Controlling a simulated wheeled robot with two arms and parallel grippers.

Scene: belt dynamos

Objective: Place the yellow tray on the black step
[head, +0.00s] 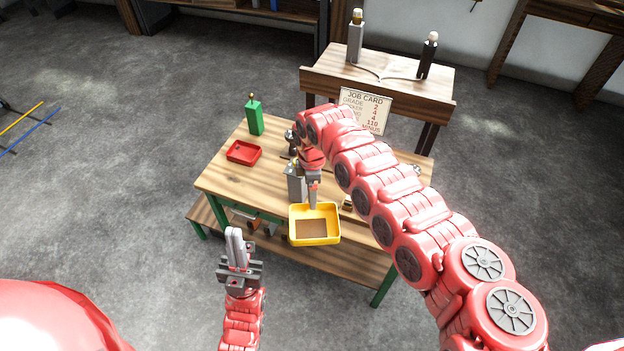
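The yellow tray (294,236) is at the front of the wooden table, overlapping the table's front edge in the head view. Its floor looks brown. My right gripper (313,203) comes down from above onto the tray's back rim and appears shut on it; the fingertips are small and partly hidden. My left gripper (236,238) points up in front of the table, apart from the tray, with its fingers together and nothing between them. I cannot make out a black step; my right arm covers part of the table.
On the wooden table (222,182) are a red tray (244,152), a green bottle-like block (255,117) and a grey block (295,185) close behind the yellow tray. A job card (365,108) and a raised bench (400,85) with two bottle-like items stand behind. The table's left front is clear.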

